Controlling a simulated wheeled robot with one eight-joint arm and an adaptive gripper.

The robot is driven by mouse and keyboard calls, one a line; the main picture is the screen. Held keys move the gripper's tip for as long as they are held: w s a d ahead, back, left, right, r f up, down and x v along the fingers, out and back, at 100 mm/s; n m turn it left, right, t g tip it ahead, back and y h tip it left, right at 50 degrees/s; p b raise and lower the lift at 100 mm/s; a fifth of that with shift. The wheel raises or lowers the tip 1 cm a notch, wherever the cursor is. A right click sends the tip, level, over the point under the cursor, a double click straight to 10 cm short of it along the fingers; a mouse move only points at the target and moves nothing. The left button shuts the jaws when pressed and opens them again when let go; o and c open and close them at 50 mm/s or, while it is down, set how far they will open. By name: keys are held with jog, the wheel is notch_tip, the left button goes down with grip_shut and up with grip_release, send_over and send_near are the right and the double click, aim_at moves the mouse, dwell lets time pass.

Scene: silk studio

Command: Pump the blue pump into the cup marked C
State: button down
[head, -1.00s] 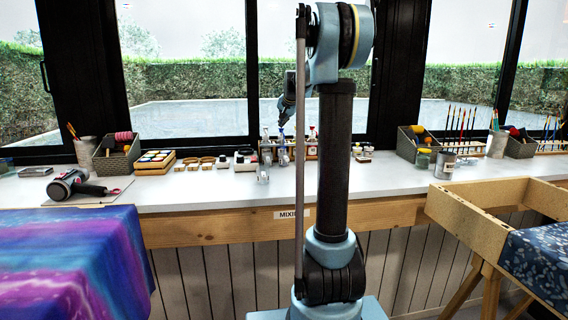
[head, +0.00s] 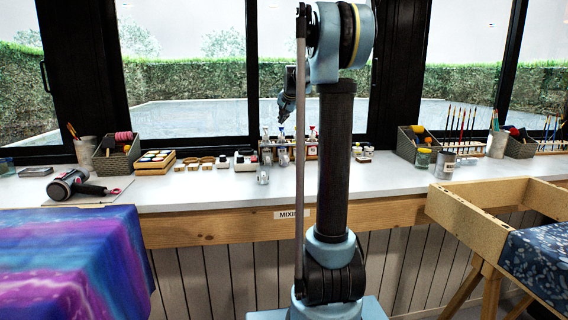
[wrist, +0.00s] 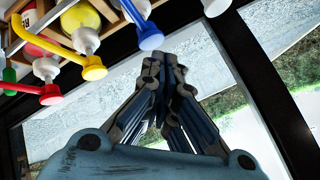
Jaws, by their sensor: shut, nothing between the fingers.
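In the head view the blue pump top (head: 281,132) stands in the bottle rack under my gripper. My gripper (wrist: 164,62) is shut and empty; in the head view it hangs above the rack (head: 284,108). Clear cups (head: 262,175) stand on the counter in front of the rack. I cannot read any letter on them, so the cup marked C cannot be told.
Yellow (wrist: 92,68), red (wrist: 50,94) and green (wrist: 8,90) pumps stand in the same row. Small jars (head: 245,160) stand left of the rack, and a grey basket (head: 413,143) with brushes nearby stands to the right.

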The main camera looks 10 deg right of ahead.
jog(key=shift+r, duration=0.3)
jog(key=shift+r, duration=3)
jog(key=shift+s, duration=0.15)
jog(key=s+a+f+n+g, duration=0.1)
jog(key=s+f, duration=0.4)
jog(key=s, duration=0.5)
jog(key=s+f+n+g, duration=0.15)
jog(key=s+f, duration=0.25)
jog(key=s, duration=0.5)
jog(key=s+a+f+n+g, duration=0.15)
jog(key=s+f, duration=0.35)
jog(key=s, duration=0.5)
jog(key=s+f+n+g, duration=0.1)
jog(key=s+f+n, duration=0.1)
jog(key=s+f, duration=0.9)
jog(key=s+d+f+n+g+h, duration=0.1)
jog(key=s+f+n+g, duration=0.1)
jog(key=s+f, duration=0.9)
jog(key=s, duration=0.5)
jog(key=shift+s+d+f, duration=0.15)
jog(key=shift+d, duration=0.15)
